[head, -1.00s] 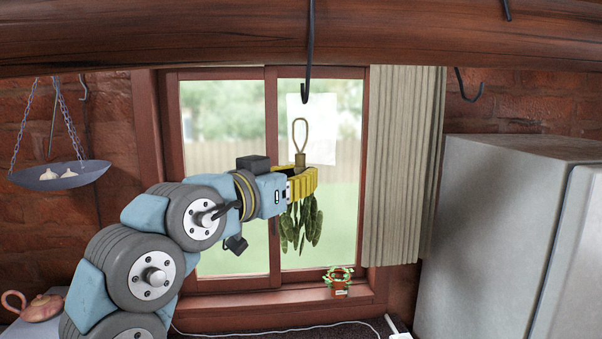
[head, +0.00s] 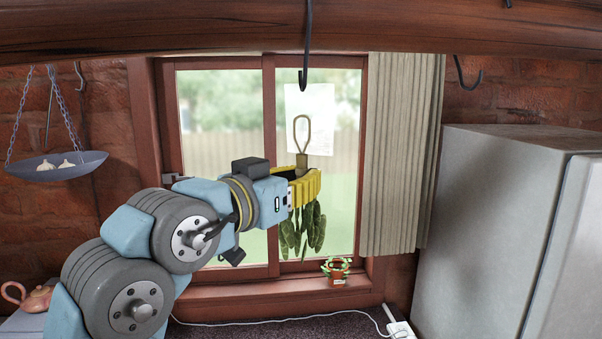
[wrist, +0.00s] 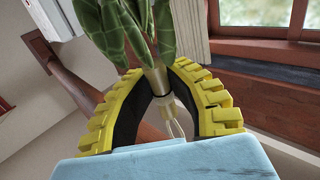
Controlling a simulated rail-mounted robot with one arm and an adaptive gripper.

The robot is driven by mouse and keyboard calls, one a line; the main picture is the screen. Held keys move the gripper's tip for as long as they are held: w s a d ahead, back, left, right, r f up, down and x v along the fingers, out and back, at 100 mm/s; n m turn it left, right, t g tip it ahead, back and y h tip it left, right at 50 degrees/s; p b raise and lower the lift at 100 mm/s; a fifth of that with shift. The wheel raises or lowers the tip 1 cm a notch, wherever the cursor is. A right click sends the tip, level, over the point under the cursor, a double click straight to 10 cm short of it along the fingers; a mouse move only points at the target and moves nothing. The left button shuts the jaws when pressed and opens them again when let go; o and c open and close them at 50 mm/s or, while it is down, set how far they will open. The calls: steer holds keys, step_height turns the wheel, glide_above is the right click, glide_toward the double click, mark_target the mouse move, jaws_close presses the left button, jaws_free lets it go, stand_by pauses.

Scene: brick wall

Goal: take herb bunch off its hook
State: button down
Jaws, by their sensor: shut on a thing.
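The herb bunch (head: 303,228) hangs leaves down from my gripper (head: 307,184) in the head view, in front of the window. Its tan loop (head: 302,132) stands up above the yellow fingers. The black hook (head: 303,80) hangs from the beam above, and its curved end is clear of the loop, with a gap between them. In the wrist view, the yellow fingers of my gripper (wrist: 162,100) close around the bunch's wrapped stem, and the green leaves (wrist: 125,25) fill the top of the picture. The loop (wrist: 176,130) shows between the fingers.
The dark wooden beam (head: 180,35) crosses above. A curtain (head: 395,150) and a grey fridge (head: 480,220) stand to the right. A small potted plant (head: 337,272) sits on the sill below. A hanging scale pan (head: 55,168) is at the left, with a teapot (head: 35,298) below it.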

mark_target(311, 211)
steer(key=shift+s+d+f, duration=0.15)
steer(key=shift+s+f, duration=0.2)
steer(key=shift+s, duration=0.95)
steer(key=shift+s+d+f, duration=0.2)
steer(key=shift+s+f, duration=0.1)
steer(key=shift+s, duration=1)
steer(key=shift+s+d+f, duration=0.15)
steer(key=shift+s+f, duration=0.2)
steer(key=shift+s, duration=0.95)
